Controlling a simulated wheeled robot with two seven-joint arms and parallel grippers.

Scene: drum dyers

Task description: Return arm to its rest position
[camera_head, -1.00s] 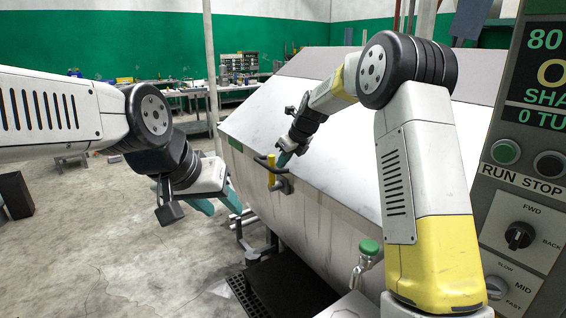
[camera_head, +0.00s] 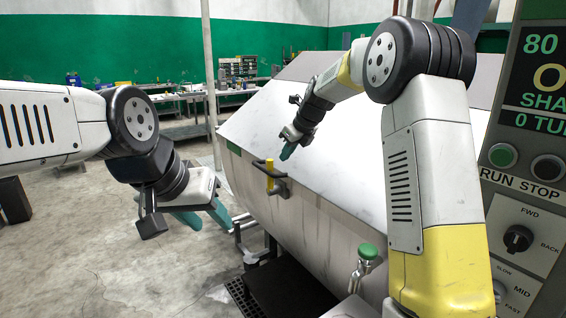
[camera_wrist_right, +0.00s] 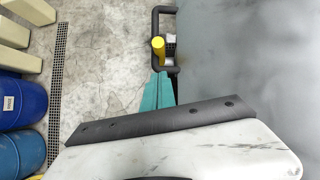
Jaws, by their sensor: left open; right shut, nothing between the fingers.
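My right gripper (camera_head: 285,154) has teal fingers pressed together. It hangs in front of the drum's pale sloping lid, above and apart from the black handle (camera_head: 279,186) with its yellow grip (camera_head: 269,175). In the right wrist view the shut right gripper (camera_wrist_right: 158,82) points toward the black handle (camera_wrist_right: 155,24) and yellow grip (camera_wrist_right: 158,48). Nothing is between its fingers. My left gripper (camera_head: 213,220) is at the left, its teal fingers spread and empty, in front of the concrete floor.
The large grey drum (camera_head: 325,235) fills the middle. A green-topped valve (camera_head: 368,252) stands at its front. The control panel (camera_head: 525,200) is close on the right. Blue barrels (camera_wrist_right: 20,105) stand left in the right wrist view. Open floor (camera_head: 90,230) lies at left.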

